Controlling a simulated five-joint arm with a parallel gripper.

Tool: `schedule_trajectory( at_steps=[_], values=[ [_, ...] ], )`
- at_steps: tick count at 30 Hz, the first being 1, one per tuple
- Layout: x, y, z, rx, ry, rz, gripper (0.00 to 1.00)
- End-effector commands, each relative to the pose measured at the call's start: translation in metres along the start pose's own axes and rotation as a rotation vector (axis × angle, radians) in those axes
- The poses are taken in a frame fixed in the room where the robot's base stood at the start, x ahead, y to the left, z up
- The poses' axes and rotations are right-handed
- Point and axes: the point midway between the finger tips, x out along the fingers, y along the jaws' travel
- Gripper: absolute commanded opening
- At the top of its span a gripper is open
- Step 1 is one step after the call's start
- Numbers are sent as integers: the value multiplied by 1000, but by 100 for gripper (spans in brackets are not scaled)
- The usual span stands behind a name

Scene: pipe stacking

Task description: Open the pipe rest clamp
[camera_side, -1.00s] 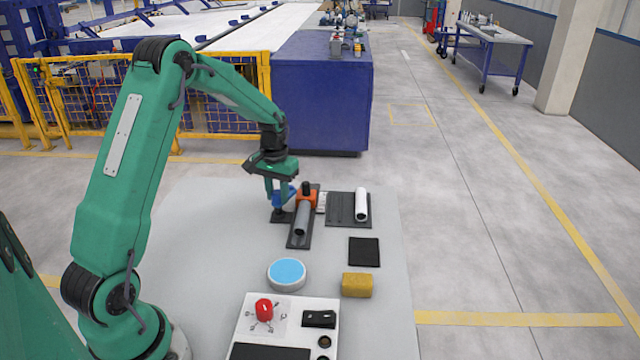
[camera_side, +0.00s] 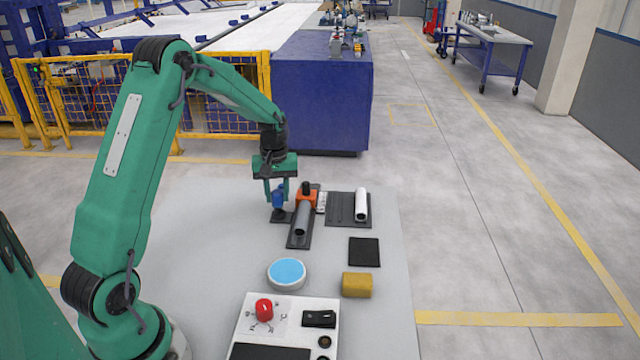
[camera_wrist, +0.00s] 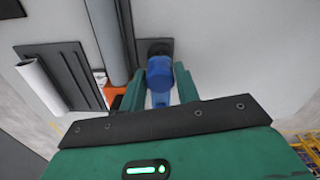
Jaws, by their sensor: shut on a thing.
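My gripper (camera_side: 278,194) is shut on a blue part (camera_side: 279,199), which rises from a small dark base (camera_side: 282,215). In the wrist view the blue part (camera_wrist: 160,78) sits between the two green fingers. Just right of it is the pipe rest (camera_side: 297,241), a long dark plate. A grey pipe (camera_side: 302,220) lies along the rest. The orange clamp (camera_side: 307,197), with a black knob on top, sits at the far end of the rest. Whether the clamp is open or shut cannot be told.
A white pipe (camera_side: 361,204) lies on a dark ridged rack (camera_side: 335,209) at the right. A black pad (camera_side: 364,252), a yellow block (camera_side: 356,285), a round blue-topped disc (camera_side: 286,273) and a panel with a red knob (camera_side: 264,309) stand nearer. The table's left part is clear.

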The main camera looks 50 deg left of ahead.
Motion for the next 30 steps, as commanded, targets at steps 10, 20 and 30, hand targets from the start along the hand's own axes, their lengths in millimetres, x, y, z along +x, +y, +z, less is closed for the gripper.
schedule_trajectory(
  at_steps=[10, 20, 30],
  values=[
    [-1, 0, -1, -9, 2, 1, 47],
    [-1, 0, 0, -5, 1, 1, 50],
    [-25, 0, -1, -4, 4, 3, 50]
  ],
)
